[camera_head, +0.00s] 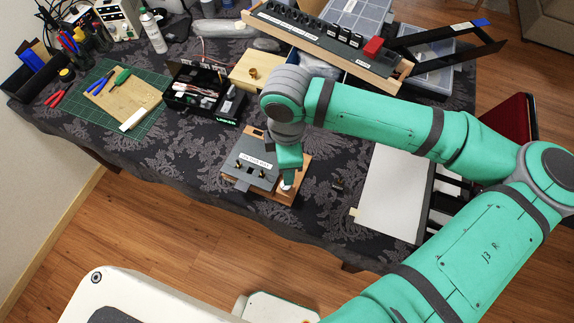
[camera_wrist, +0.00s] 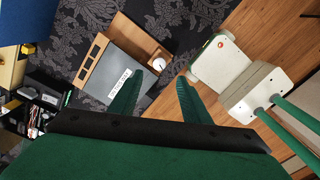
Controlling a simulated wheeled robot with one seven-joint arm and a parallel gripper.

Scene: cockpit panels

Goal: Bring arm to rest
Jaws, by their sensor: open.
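My green arm (camera_head: 380,120) reaches over a cloth-covered table from the right. My gripper (camera_head: 288,176) hangs over the right part of a small wooden panel (camera_head: 292,193) with a grey labelled plate (camera_head: 240,177). In the wrist view my gripper (camera_wrist: 159,76) has its two green fingers apart with nothing held between them. A white round knob (camera_wrist: 158,64) on the panel shows just beyond the fingertips, nearer the left finger. The grey plate (camera_wrist: 112,70) lies left of the fingers. I cannot tell the exact gap between fingertips and panel.
A black toolbox (camera_head: 200,92), a wooden box with a brass knob (camera_head: 243,72) and a long switch panel (camera_head: 320,42) stand behind. A green cutting mat (camera_head: 140,128) with tools lies left. A white board (camera_head: 392,190) lies right. The table's front strip is mostly clear.

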